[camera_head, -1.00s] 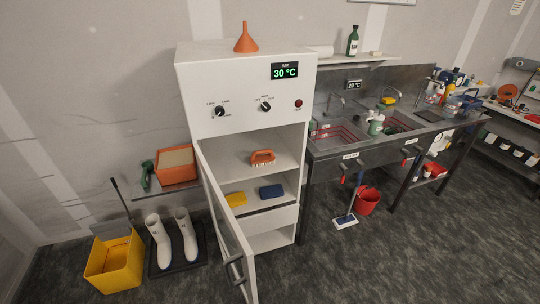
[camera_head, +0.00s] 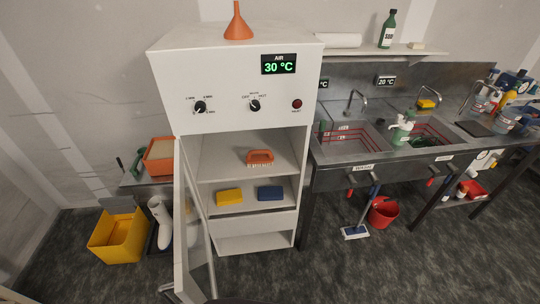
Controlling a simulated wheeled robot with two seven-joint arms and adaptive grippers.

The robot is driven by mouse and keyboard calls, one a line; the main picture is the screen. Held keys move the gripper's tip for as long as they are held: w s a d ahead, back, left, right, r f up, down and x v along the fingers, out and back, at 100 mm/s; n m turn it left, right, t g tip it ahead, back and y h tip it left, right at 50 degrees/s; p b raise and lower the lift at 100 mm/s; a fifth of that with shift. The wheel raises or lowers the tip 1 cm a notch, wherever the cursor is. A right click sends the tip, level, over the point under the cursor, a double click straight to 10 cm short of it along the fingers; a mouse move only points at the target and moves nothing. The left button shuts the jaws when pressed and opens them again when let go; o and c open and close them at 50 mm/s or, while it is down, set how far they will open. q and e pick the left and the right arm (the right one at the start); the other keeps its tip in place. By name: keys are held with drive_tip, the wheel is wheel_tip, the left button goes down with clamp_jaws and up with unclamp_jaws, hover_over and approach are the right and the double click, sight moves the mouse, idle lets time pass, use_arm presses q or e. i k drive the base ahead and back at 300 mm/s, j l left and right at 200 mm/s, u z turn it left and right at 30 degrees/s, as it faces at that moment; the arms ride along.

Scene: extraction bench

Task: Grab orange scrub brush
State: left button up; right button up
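The orange scrub brush (camera_head: 260,157) lies on the upper shelf inside the open white cabinet, with its handle up and pale bristles below. Nothing covers it. The cabinet's door (camera_head: 196,225) is swung open toward me on the left side. Neither of my grippers can be made out in the head view.
A yellow sponge (camera_head: 229,197) and a blue sponge (camera_head: 270,193) lie on the shelf below. A yellow bucket (camera_head: 118,236) and white boots (camera_head: 161,224) stand left of the door. A red bucket (camera_head: 382,212) and a floor squeegee (camera_head: 355,231) are at right, under the sink bench (camera_head: 335,180).

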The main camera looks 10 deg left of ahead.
sight(251, 159)
drive_tip(key=i+l, duration=0.2)
drive_tip(key=l, duration=0.15)
drive_tip(key=i+l, duration=0.15)
drive_tip(key=l, duration=0.15)
drive_tip(key=i+l, duration=0.2)
drive_tip(key=l, duration=0.15)
drive_tip(key=i+l, duration=0.2)
drive_tip(key=l+u, duration=0.05)
drive_tip(key=l, duration=0.05)
